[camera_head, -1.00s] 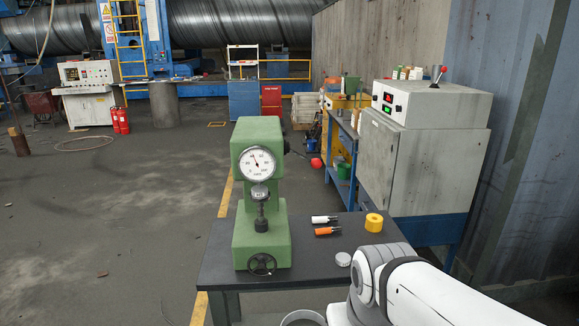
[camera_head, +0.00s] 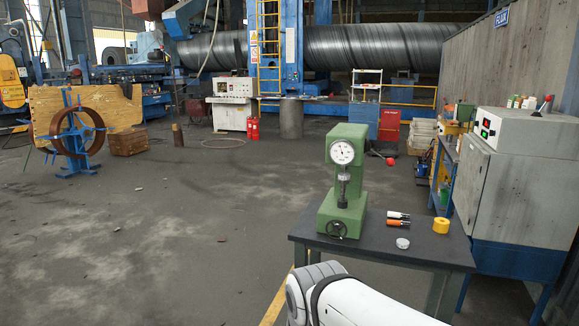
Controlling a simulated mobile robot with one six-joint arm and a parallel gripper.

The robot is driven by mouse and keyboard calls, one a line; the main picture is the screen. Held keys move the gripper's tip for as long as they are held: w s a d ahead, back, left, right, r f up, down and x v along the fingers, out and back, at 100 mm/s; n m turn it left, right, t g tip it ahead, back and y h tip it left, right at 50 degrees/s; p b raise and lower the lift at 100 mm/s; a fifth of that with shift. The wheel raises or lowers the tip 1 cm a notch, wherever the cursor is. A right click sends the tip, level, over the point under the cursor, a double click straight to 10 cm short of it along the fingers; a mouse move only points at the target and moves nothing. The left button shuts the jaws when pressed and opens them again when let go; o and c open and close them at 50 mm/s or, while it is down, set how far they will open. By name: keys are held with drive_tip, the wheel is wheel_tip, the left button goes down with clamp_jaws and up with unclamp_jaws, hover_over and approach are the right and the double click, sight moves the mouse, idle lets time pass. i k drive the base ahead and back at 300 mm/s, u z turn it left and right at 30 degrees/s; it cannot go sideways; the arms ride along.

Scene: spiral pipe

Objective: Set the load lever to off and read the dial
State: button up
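A green bench tester (camera_head: 345,185) stands upright on a dark table (camera_head: 310,240) right of centre. Its round white dial (camera_head: 342,152) faces me near the top; the needle and figures are too small to read. Below the dial is a dark metal spindle (camera_head: 343,188), and a black handwheel (camera_head: 337,229) sits at the base. I cannot make out the load lever or its setting. My white arm shows at the bottom, in front of the table, but my gripper is out of the picture.
Two small tools, one white and one orange (camera_head: 398,223), a yellow ring (camera_head: 441,225) and a grey disc (camera_head: 402,243) lie on the table. A grey control cabinet (camera_head: 500,190) stands to the right.

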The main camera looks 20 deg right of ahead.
sight(390, 162)
drive_tip(key=u, duration=0.25)
drive_tip(key=k, duration=0.45)
drive_tip(key=z, duration=0.3)
drive_tip(key=i, duration=1.3)
drive_tip(key=z, duration=1.15)
drive_tip(key=i, duration=0.9)
drive_tip(key=z, duration=0.65)
